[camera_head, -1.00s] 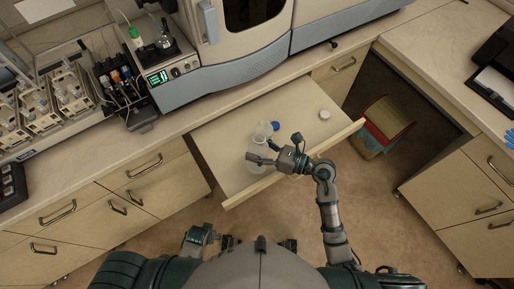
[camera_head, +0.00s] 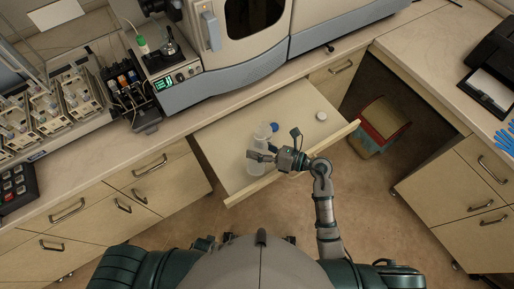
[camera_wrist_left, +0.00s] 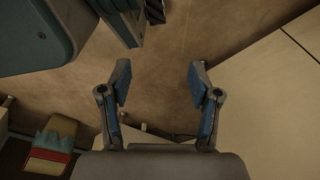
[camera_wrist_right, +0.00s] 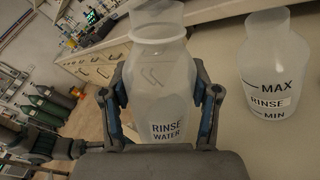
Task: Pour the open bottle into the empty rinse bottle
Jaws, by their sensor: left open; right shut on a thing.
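A translucent bottle labelled "RINSE WATER" (camera_wrist_right: 160,85) stands upright with an open neck between the fingers of my right gripper (camera_wrist_right: 161,90). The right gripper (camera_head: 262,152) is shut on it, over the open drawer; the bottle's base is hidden. A second translucent bottle, labelled "RINSE" with MAX and MIN marks (camera_wrist_right: 268,75), stands uncapped to its right, apart from it. It also shows in the head view (camera_head: 262,132), behind the held bottle (camera_head: 255,167). My left gripper (camera_wrist_left: 158,78) is open and empty, above the floor.
The bottles are at the open drawer (camera_head: 232,138). The grey instrument (camera_head: 240,55) stands behind. A red bin (camera_head: 383,122) is at the right.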

